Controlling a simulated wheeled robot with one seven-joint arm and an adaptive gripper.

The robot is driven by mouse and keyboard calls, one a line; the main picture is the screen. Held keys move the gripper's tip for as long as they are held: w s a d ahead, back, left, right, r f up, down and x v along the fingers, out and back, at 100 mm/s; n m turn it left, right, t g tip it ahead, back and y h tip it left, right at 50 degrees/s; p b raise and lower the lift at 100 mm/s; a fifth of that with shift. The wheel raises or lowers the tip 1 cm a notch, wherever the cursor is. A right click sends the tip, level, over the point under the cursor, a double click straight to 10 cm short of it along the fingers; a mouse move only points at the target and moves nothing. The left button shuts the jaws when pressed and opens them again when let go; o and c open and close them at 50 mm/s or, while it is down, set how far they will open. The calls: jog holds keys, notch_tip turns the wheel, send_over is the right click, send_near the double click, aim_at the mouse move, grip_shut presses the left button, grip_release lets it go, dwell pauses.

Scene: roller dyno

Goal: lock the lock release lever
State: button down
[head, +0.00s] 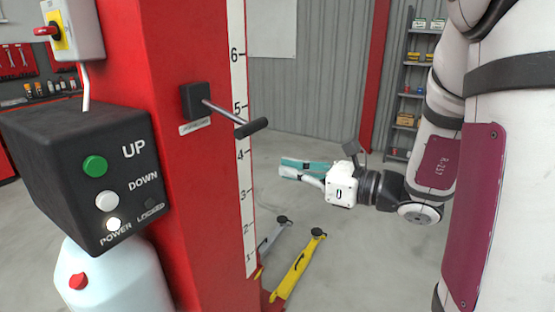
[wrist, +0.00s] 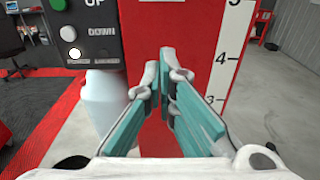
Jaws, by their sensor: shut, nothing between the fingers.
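The lock release lever (head: 228,115) is a metal rod with a black grip, sticking out from a black block on the red lift column (head: 205,230). It angles downward to the right, above a small label. The lever does not show in the wrist view. My gripper (head: 284,170) is in the free space to the right of the column, lower than the lever and apart from it. In the wrist view its teal fingers (wrist: 165,95) come together at the tips, with nothing between them, and point toward the red column.
A black control box (head: 80,170) with UP and DOWN buttons is on the column's left, above a white tank (head: 115,280). A red-handled switch (head: 48,31) is above it. Yellow lift arm (head: 298,265) lies low near the floor. Open floor lies behind my gripper.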

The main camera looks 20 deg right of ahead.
jog(key=w+a+r+p, duration=0.3)
jog(key=w+a, duration=0.1)
jog(key=w, duration=0.2)
jog(key=shift+w+a+r, duration=0.15)
jog(key=shift+a+r, duration=0.05)
jog(key=shift+a, duration=0.2)
jog(key=shift+r, duration=0.1)
